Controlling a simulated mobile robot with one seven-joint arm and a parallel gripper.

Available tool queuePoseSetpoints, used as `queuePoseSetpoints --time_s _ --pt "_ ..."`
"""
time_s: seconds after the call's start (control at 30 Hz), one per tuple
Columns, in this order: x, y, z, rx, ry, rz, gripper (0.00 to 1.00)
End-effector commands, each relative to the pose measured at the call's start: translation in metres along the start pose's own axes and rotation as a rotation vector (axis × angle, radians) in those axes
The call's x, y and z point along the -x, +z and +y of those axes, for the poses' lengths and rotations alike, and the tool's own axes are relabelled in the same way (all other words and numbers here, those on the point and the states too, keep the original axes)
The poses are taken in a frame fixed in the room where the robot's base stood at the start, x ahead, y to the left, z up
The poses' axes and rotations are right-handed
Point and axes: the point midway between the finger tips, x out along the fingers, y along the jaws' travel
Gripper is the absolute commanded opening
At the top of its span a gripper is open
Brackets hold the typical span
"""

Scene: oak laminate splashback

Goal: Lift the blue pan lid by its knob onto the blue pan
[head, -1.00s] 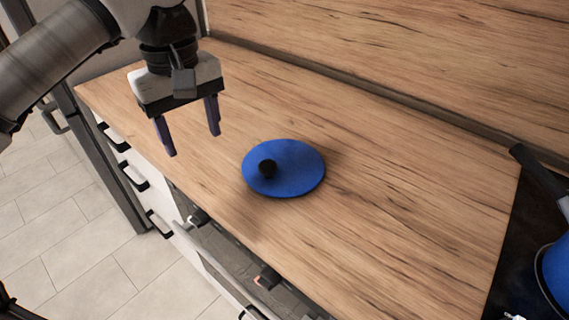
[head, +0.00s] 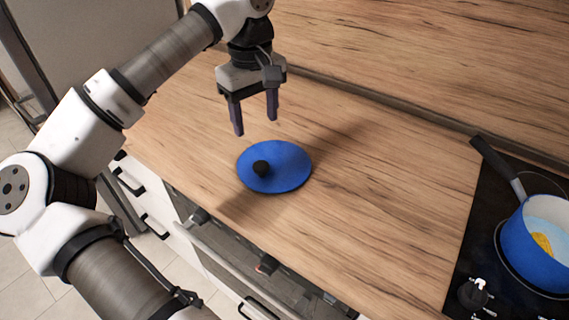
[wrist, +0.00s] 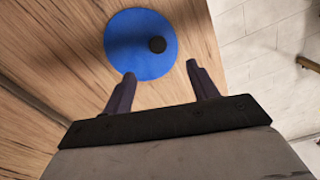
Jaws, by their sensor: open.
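The blue pan lid (head: 287,168) lies flat on the wooden counter, with its round black knob (head: 261,168) facing up. The lid (wrist: 130,58) and knob (wrist: 157,45) also show in the wrist view, beyond the fingertips. My gripper (head: 255,127) is open and empty, above the counter just behind the lid and apart from it. In the wrist view my gripper (wrist: 160,72) has its two fingers spread, with the knob past the gap between them. The blue pan (head: 540,245) stands on the black hob at the right, uncovered, with something yellow inside its pale interior.
The black hob (head: 463,270) has a control knob (head: 473,292) near its front left. The pan's dark handle (head: 497,165) points to the back left. A wooden splashback (head: 430,60) rises behind the counter. The counter (head: 390,190) between lid and hob is clear.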

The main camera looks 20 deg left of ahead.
Motion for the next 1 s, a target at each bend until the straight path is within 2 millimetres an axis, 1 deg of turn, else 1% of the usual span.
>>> queuePoseSetpoints --time_s 0.2,0.33,0.43,0.63,0.9,1.0 --pt "-0.040 0.001 0.000 -0.002 -0.001 -0.004 0.59" --pt "-0.063 0.000 0.000 -0.001 -0.001 -0.003 0.59" --pt "-0.074 0.000 0.000 -0.001 0.001 -0.002 0.59" --pt "-0.087 0.000 0.002 -0.001 0.000 -0.003 0.59" --pt "-0.125 -0.001 0.005 -0.002 0.002 -0.004 0.59" --pt "-0.132 -0.001 0.005 -0.002 0.001 -0.001 0.59"
